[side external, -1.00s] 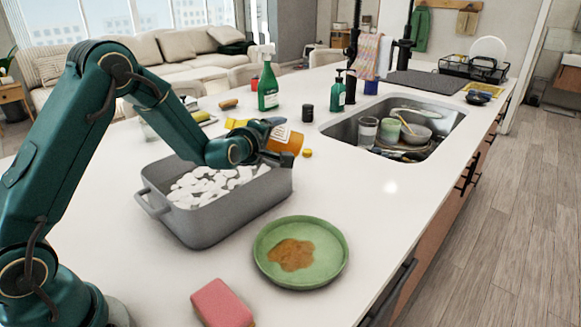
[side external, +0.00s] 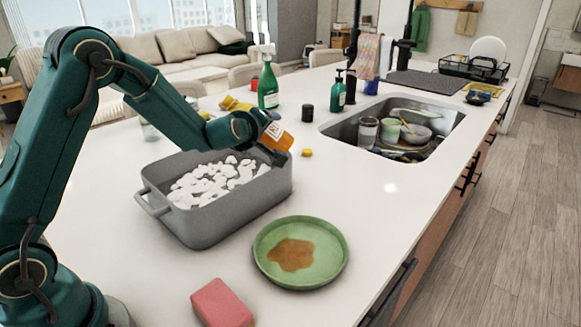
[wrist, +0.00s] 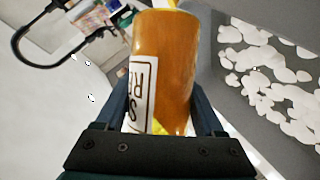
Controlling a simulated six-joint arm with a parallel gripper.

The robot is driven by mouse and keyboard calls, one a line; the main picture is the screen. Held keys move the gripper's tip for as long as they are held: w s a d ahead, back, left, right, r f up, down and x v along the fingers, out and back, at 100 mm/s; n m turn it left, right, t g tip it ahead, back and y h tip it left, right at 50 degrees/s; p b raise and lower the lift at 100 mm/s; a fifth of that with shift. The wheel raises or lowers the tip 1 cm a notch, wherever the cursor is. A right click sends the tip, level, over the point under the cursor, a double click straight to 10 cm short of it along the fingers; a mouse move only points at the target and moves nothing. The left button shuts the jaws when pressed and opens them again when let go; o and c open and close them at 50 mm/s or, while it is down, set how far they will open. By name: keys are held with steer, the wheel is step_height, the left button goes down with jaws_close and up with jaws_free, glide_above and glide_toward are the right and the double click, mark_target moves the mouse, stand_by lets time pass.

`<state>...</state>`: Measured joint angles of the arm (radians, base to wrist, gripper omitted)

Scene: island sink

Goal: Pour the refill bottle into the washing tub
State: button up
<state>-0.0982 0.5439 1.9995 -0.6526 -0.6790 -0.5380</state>
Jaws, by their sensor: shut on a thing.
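The orange refill bottle (side external: 280,138) with a white label is held tilted by my gripper (side external: 268,142) at the far right end of the washing tub. The grey washing tub (side external: 222,220) stands on the counter and has white foam-like patches inside. In the wrist view the bottle (wrist: 172,70) is between the two fingers of my gripper (wrist: 165,105), and the tub (wrist: 215,95) is to its right. Something yellow shows at the bottle's far end; I cannot tell whether it is the neck or liquid. A small yellow cap (side external: 307,152) lies on the counter.
A green plate (side external: 325,268) with a brown stain and a pink sponge (side external: 222,303) lie in front of the tub. A green spray bottle (side external: 268,88), a dark jar (side external: 307,113) and a soap pump (side external: 338,93) stand behind. The sink (side external: 430,112) holds dishes.

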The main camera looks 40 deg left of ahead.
steer(key=shift+s+a+r+m+g+y, duration=0.3)
steer(key=shift+m+g, duration=0.1)
steer(key=shift+m, duration=0.4)
steer(key=shift+w+d+m+g+y, duration=0.15)
steer(key=shift+m+g+y, duration=0.65)
steer(key=shift+m, duration=0.4)
steer(key=shift+f+m+g+y, duration=0.1)
steer(key=shift+m+g+y, duration=0.45)
steer(key=shift+m, duration=0.55)
steer(key=shift+y, duration=0.25)
